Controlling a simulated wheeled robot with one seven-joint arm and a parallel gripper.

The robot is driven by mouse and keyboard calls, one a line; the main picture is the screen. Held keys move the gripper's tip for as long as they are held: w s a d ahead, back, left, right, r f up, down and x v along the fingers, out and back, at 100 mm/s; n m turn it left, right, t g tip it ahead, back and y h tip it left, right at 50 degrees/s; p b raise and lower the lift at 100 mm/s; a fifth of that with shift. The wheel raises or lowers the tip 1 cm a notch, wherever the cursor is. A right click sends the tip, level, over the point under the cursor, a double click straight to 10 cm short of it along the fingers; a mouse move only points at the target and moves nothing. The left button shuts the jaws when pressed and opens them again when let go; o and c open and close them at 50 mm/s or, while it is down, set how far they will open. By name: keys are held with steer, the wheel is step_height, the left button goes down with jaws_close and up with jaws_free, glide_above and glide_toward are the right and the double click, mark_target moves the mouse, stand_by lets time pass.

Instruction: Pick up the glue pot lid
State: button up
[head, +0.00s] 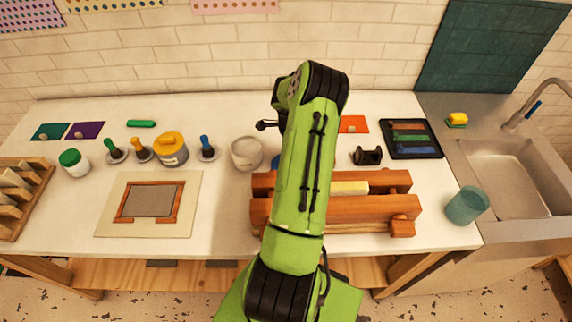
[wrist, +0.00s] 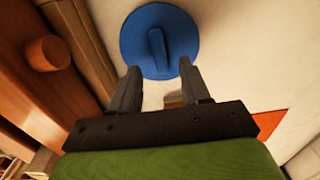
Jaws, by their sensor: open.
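A round blue lid (wrist: 183,30) with a raised bar grip lies on the pale worktop in the wrist view. In the head view only a small blue edge of it (head: 275,161) shows beside my arm. A whitish, open-looking pot (head: 247,154) stands just left of it. My gripper (wrist: 158,75) is open and empty, its two fingers pointing at the lid, with the bar between their lines. Whether the fingertips touch the lid cannot be told. In the head view my arm hides the gripper.
A wooden press or vise (head: 370,205) lies under and right of my arm; its wood fills the left of the wrist view. An orange card (head: 353,124) and black tape dispenser (head: 367,156) are to the right.

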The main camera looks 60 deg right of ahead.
step_height(320, 180, down, 2)
steer(key=shift+d+f, duration=0.15)
jaws_close()
